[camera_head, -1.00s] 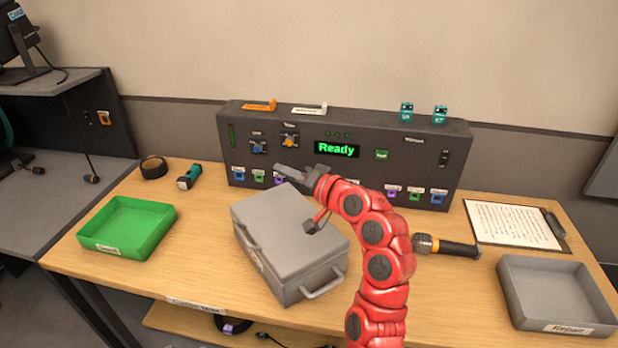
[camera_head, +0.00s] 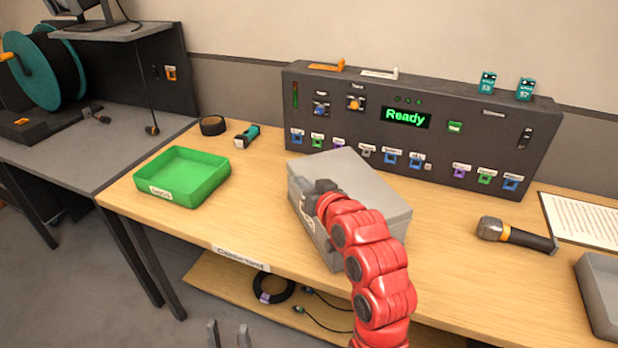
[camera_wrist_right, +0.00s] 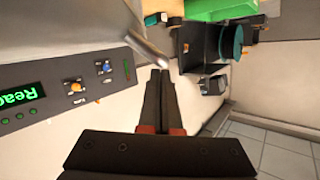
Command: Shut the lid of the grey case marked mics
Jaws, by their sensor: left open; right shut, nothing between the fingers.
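The grey case (camera_head: 362,188) stands on the wooden table in front of the console. Its lid lies flat on the body, with no gap that I can see. A label on its front side is partly hidden, so I cannot read it. My right gripper (camera_head: 322,187) is shut and empty at the front left side of the case, and my red arm covers much of that side. In the right wrist view its shut fingers (camera_wrist_right: 163,76) are beside a grey bar (camera_wrist_right: 147,50), likely the case handle. My left gripper (camera_head: 228,334) is open and empty at the bottom edge, below the table front.
The green tray (camera_head: 182,178) stands left of the case, with a black tape roll (camera_head: 213,125) and a teal torch-like item (camera_head: 246,136) behind it. The console (camera_head: 420,110) stands behind the case. A microphone (camera_head: 515,236) and a grey tray (camera_head: 602,290) are on the right.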

